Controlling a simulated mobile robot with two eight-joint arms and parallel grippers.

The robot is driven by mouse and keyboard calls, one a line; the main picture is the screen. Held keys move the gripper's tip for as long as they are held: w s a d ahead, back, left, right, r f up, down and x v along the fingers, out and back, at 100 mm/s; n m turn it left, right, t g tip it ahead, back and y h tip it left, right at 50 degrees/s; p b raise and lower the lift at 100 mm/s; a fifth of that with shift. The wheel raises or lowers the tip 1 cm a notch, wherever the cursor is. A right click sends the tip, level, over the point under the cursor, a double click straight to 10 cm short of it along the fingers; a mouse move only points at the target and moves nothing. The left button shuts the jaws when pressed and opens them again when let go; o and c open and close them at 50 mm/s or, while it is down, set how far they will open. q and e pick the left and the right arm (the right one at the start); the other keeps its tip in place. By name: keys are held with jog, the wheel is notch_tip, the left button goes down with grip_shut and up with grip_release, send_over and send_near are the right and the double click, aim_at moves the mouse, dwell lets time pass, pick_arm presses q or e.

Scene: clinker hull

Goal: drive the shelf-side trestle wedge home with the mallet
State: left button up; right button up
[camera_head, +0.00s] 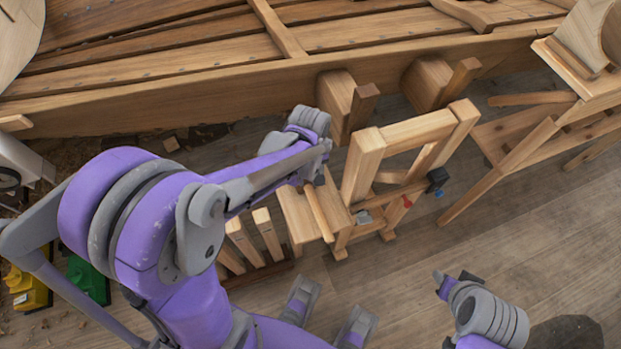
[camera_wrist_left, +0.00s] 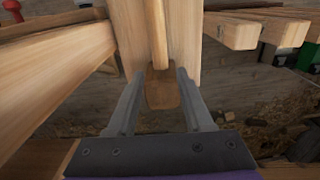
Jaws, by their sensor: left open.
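My left gripper (camera_head: 316,168) reaches down over a small wooden ledge (camera_head: 297,220) on the trestle-like stand. A slim wooden bar, which looks like the mallet's handle (camera_head: 319,212), lies on that ledge. In the left wrist view my open fingers (camera_wrist_left: 161,78) stand either side of a brown wooden block (camera_wrist_left: 162,95) in line with the handle (camera_wrist_left: 157,35); whether they touch it I cannot tell. Under the hull, two wooden wedges, the left one (camera_head: 362,105) and the right one (camera_head: 461,80), stick out beside blocks. My right gripper (camera_head: 456,280) is at lower right, its jaws unclear.
The planked hull (camera_head: 200,95) spans the back. A wooden bench with a shelf (camera_head: 520,135) stands at right. The stand (camera_head: 420,130) holds small red and blue tools. Upright slats (camera_head: 265,235) are left of it. Green (camera_head: 88,280) and yellow (camera_head: 25,290) items lie at left.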

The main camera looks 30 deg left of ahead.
aim_at(310, 191)
pick_arm(q)
jog(key=shift+w+a+f, duration=0.15)
jog(key=shift+w+f, duration=0.05)
jog(key=shift+f, duration=0.3)
jog(key=shift+f+b, duration=0.75)
jog(key=shift+f, duration=0.1)
notch_tip(310, 191, down, 7)
jog(key=b, duration=0.5)
jog(key=shift+c, duration=0.3)
grip_shut()
dwell(0.4)
jog(key=shift+r, duration=0.25)
jog(key=shift+r+p, duration=0.4)
jog(key=shift+r, duration=0.05)
